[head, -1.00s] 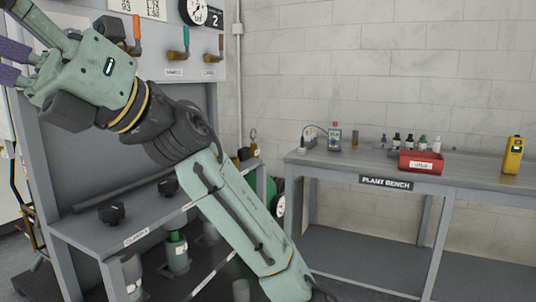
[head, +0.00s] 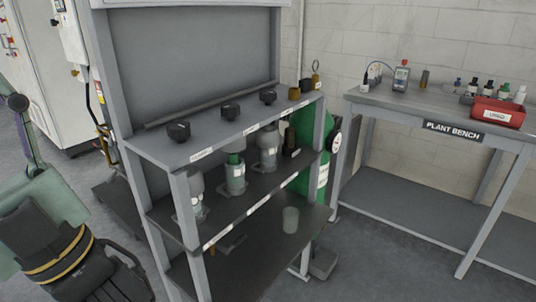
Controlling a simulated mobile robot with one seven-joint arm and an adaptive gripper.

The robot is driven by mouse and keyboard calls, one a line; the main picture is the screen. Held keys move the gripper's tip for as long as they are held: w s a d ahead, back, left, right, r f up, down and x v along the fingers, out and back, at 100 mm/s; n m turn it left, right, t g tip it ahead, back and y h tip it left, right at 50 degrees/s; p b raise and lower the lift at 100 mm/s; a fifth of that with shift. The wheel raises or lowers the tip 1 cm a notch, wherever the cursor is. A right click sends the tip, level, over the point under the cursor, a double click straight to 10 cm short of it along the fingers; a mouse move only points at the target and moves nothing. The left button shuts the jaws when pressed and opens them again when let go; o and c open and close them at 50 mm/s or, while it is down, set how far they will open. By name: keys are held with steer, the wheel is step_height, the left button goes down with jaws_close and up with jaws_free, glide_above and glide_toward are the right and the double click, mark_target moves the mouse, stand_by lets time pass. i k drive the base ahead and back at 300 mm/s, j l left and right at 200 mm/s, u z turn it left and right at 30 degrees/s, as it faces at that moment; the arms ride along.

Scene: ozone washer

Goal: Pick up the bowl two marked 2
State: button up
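Several clear-grey filter bowls stand upright on the middle shelf of the grey rack. One is at the front left (head: 187,207), one has a green upper part (head: 235,178), and one is farther back (head: 268,150). I cannot read a 2 on any of them, so I cannot tell which is bowl two. A plain grey cup-like piece (head: 290,220) stands on the lower shelf. My arm's wrist end shows at the left edge, left of the rack and apart from the bowls. My gripper's fingers are outside the picture.
The rack's top shelf (head: 205,143) holds several black knob-like heads. Its posts and shelf edges frame the bowls. A green cylinder (head: 308,160) stands behind its right end. The plant bench (head: 420,107) with a red bin (head: 497,113) is at the right. Floor in front is clear.

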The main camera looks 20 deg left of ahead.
mark_target(236, 179)
steer(key=l+u, duration=0.2)
steer(key=u, duration=0.25)
steer(key=i+l+u, duration=0.1)
steer(key=l+u, duration=0.4)
steer(key=u, duration=0.35)
steer(key=l+u, duration=0.1)
steer(key=l, duration=0.3)
steer(key=k+l+u, duration=0.15)
steer(key=l, duration=0.2)
steer(key=l+u, duration=0.1)
steer(key=l, duration=0.3)
steer(key=i+l, duration=0.1)
steer(key=l, duration=0.15)
steer(key=i+l, duration=0.1)
steer(key=l, duration=0.15)
